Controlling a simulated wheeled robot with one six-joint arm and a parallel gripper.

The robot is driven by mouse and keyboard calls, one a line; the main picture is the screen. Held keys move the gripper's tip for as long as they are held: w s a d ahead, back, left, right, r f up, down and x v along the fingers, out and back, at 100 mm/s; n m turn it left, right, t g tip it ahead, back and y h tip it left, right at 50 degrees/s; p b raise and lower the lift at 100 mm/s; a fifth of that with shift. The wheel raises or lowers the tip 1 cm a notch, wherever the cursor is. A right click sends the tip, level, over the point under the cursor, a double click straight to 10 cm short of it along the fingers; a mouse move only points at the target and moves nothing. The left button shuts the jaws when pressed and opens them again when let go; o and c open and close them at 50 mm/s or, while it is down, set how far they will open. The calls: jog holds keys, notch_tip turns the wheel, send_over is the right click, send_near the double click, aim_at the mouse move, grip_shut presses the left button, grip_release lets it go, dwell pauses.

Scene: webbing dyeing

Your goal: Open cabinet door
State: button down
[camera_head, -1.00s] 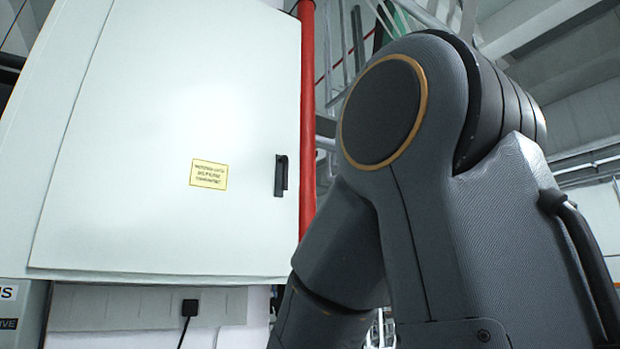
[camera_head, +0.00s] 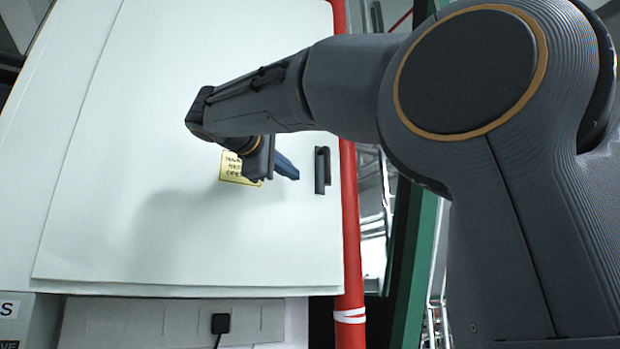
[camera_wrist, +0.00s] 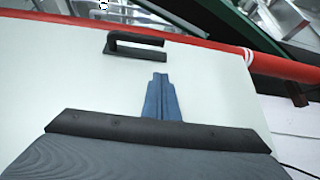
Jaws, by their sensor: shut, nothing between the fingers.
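The white cabinet door (camera_head: 110,190) fills the left and middle of the head view and looks shut. Its black handle (camera_head: 322,170) is near the right edge of the door, and it also shows in the wrist view (camera_wrist: 135,46). My gripper (camera_head: 288,169) is in front of the door, left of the handle, its blue fingers pointing right toward it. In the wrist view the fingers (camera_wrist: 160,96) are together, with nothing between them. A gap shows between the fingertips and the handle. My gripper partly hides the yellow label (camera_head: 238,168) on the door.
A red vertical pipe (camera_head: 349,230) runs close beside the door's right edge. A green post (camera_head: 418,245) and metal framework stand beyond it. A black plug (camera_head: 221,323) sits below the cabinet. The lower part of the door front is clear.

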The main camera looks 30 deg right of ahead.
aim_at(315, 167)
jog(key=shift+m+h, duration=0.4)
jog(key=shift+h, duration=0.1)
jog(key=w+d+r+p, duration=0.1)
jog(key=d, duration=0.1)
jog(key=w+d+r+p, duration=0.1)
jog(key=d, duration=0.2)
jog(key=w+d+r+p, duration=0.1)
jog(key=d+r+p, duration=0.1)
jog(key=d, duration=0.1)
jog(key=shift+r, duration=0.1)
jog(key=shift+w+d, duration=0.35)
jog(key=shift+d, duration=0.15)
